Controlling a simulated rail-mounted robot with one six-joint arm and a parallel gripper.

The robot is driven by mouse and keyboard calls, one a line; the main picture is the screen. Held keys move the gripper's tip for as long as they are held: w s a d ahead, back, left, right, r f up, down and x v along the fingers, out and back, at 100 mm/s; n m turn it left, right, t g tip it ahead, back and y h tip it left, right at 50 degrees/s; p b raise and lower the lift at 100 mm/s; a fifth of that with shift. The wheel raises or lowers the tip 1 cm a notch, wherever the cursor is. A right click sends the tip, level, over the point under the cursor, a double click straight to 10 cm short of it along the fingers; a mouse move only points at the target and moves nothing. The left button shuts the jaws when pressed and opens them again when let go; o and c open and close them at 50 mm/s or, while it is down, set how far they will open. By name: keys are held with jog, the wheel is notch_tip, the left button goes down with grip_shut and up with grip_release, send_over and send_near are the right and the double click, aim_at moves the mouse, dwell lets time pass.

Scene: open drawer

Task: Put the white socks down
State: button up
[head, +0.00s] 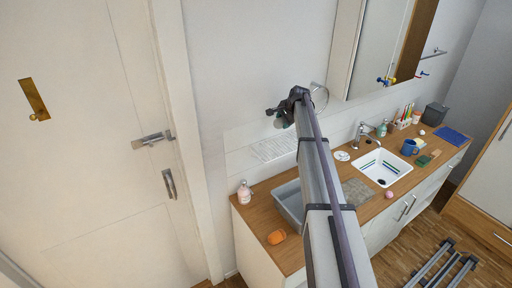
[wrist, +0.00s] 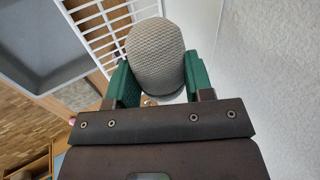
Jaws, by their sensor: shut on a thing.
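The white socks (wrist: 155,48) show in the wrist view as a rounded, ribbed, greyish-white bundle. In the head view my gripper (head: 281,116) is up in front of the wall, above the back of the counter. The socks are too small and too covered there to make out clearly.
The wooden counter (head: 258,226) holds a grey tub (head: 290,205), a pink bottle (head: 244,192), an orange cup (head: 276,237), a grey cloth (head: 357,191) and a white sink (head: 384,167). A white wire rack (head: 274,149) is behind the tub. A mirror cabinet (head: 383,45) hangs right of my gripper.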

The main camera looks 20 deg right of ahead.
jog(key=shift+a, duration=0.1)
jog(key=shift+d+f, duration=0.2)
jog(key=shift+d, duration=0.15)
jog(key=f+b, duration=0.7)
jog(key=shift+w+d, duration=0.1)
jog(key=shift+d, duration=0.15)
notch_tip(320, 180, down, 3)
jog(key=b, duration=0.3)
jog(key=shift+a+f, duration=0.1)
jog(key=shift+r, duration=0.2)
jog(key=shift+f, duration=0.15)
jog(key=o, duration=0.5)
jog(key=shift+o, duration=0.7)
